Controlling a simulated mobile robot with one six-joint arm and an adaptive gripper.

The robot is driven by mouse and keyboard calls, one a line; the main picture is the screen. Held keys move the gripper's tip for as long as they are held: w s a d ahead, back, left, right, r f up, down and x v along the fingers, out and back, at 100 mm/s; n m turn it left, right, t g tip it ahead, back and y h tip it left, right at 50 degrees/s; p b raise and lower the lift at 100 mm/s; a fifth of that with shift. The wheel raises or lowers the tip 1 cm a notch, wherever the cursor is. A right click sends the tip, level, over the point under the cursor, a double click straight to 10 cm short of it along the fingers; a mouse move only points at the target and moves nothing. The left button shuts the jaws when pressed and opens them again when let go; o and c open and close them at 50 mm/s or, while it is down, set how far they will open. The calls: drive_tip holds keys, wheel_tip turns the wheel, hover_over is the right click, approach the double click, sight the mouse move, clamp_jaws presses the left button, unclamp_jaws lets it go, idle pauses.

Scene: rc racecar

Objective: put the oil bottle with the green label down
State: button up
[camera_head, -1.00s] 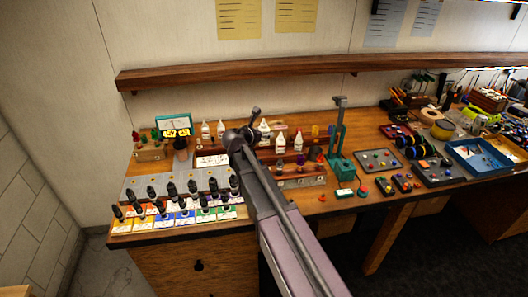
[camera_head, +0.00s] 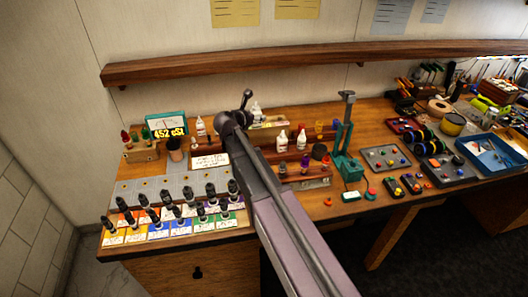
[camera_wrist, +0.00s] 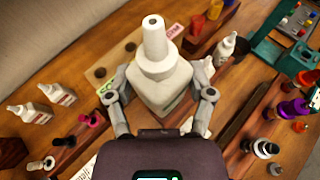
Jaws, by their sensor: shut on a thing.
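A white oil bottle (camera_wrist: 157,75) with a pointed nozzle is between the two fingers of my gripper (camera_wrist: 162,98) in the wrist view. The fingers are shut on its body from both sides. Only a thin green strip shows low on its front; most of the label is hidden. Behind it is a wooden board (camera_wrist: 115,60) with dark round spots. I cannot tell whether the bottle touches the board. In the head view my gripper (camera_head: 246,108) is at the back of the bench, and a white bottle (camera_head: 256,109) shows partly beside it.
Other white bottles (camera_wrist: 55,95) stand left of my gripper, and one (camera_wrist: 226,47) stands close on its right. A teal stand (camera_head: 346,145) is to the right in the head view. Rows of dark-capped bottles (camera_head: 190,205) fill the left front. A shelf (camera_head: 320,60) runs above.

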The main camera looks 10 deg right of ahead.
sight(258, 126)
drive_tip(key=shift+d, duration=0.15)
drive_tip(key=shift+f, duration=0.1)
drive_tip(key=f+b, duration=0.1)
drive_tip(key=d+f+b, duration=0.1)
drive_tip(key=f+b, duration=0.1)
drive_tip(key=d+f+b, duration=0.1)
drive_tip(key=shift+f+b, duration=0.25)
drive_tip(key=shift+b, duration=0.15)
idle(0.4)
wheel_tip(258, 126, down, 6)
drive_tip(key=b, duration=0.6)
drive_tip(key=shift+f, duration=0.1)
idle(0.3)
drive_tip(key=shift+f+b, duration=1.9)
drive_tip(key=shift+b, duration=0.1)
drive_tip(key=shift+f, duration=0.15)
